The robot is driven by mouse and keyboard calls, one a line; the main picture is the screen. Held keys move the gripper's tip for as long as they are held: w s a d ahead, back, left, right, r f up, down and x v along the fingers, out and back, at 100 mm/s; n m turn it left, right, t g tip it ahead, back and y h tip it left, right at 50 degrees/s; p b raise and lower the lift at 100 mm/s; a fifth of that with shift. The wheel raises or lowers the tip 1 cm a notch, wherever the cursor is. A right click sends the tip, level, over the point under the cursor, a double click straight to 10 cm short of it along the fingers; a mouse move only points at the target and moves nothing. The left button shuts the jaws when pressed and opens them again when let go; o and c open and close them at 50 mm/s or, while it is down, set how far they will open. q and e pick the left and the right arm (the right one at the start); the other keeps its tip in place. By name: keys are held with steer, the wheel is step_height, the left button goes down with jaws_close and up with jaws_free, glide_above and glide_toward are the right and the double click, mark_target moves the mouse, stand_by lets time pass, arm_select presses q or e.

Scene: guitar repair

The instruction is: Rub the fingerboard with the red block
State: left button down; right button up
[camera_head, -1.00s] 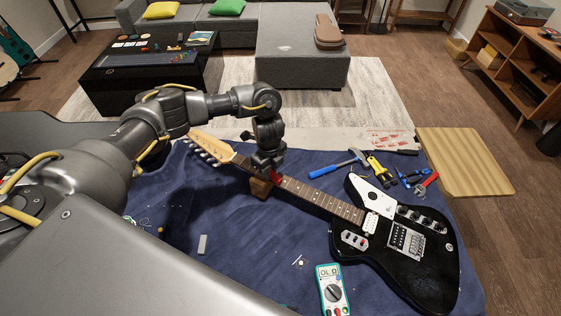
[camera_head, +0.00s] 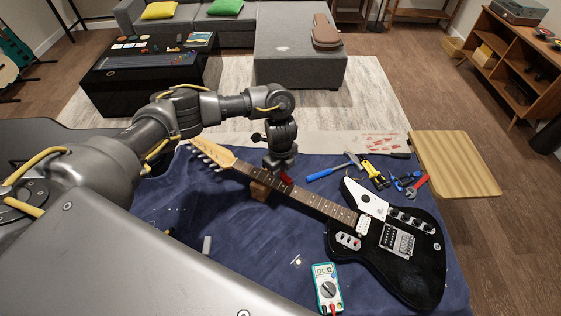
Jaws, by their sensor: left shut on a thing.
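A black electric guitar (camera_head: 408,262) lies on the blue cloth with its neck pointing to the upper left. Its dark fingerboard (camera_head: 325,206) runs from the body to the pale headstock (camera_head: 213,155). My left gripper (camera_head: 284,174) points down over the fingerboard, toward the headstock end. It is shut on the red block (camera_head: 286,178), which shows as a small red patch at the fingertips, at the fingerboard. The fingers hide most of the block, so I cannot tell whether it touches the strings. My right gripper is not in view.
A wooden neck rest (camera_head: 259,191) stands under the neck. A multimeter (camera_head: 327,288) lies in front, with a grey block (camera_head: 207,244) to the left.

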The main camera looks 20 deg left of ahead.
arm_select(q)
steer(key=shift+r+p, duration=0.9)
steer(key=shift+r, duration=0.3)
